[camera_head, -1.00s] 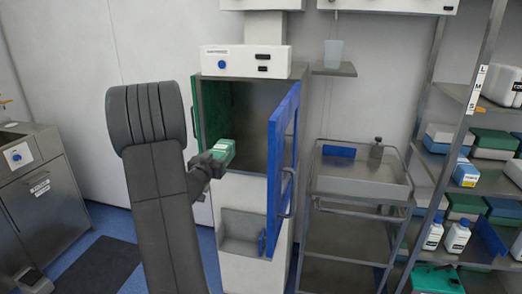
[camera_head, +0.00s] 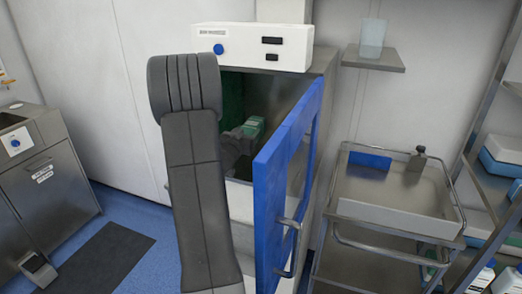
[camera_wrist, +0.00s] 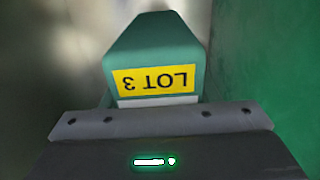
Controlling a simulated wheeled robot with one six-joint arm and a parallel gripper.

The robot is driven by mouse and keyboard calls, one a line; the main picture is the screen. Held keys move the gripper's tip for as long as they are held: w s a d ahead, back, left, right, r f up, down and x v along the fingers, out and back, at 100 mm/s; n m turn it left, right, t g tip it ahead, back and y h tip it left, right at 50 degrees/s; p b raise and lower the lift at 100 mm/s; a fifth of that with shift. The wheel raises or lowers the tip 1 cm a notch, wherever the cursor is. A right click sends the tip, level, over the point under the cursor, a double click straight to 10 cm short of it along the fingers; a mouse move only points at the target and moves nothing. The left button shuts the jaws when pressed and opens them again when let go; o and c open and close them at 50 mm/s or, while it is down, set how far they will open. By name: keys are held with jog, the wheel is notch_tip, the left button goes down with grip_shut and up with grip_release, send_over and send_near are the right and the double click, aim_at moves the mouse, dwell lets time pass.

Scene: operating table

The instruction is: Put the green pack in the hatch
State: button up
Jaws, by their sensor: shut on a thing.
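The green pack (camera_head: 254,124) is inside the opening of the hatch (camera_head: 284,87), a metal cabinet whose blue-framed door (camera_head: 268,190) stands open toward me. My gripper (camera_head: 240,137) reaches into the hatch and is shut on the pack. In the wrist view the green pack (camera_wrist: 155,50) shows a yellow label reading LOT 3, upside down, beyond the gripper's edge (camera_wrist: 155,118). The fingertips are hidden there. I cannot tell whether the pack touches the hatch floor.
The open door stands close to the right of my arm. A steel trolley (camera_head: 395,205) with a tray on top is to the right, below a small wall shelf (camera_head: 374,57). A metal bin cabinet (camera_head: 45,165) stands at the left.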

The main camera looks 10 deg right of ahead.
jog(key=f, duration=0.3)
jog(key=shift+a, duration=0.2)
jog(key=shift+s+f, duration=0.1)
jog(key=shift+f, duration=2.1)
jog(key=shift+f, duration=0.1)
jog(key=o, duration=1.1)
jog(key=shift+s+a, duration=0.15)
jog(key=b+v, duration=0.1)
jog(key=v, duration=1)
jog(key=shift+s+a+b, duration=0.15)
jog(key=shift+s+b, duration=0.1)
jog(key=shift+b, duration=0.15)
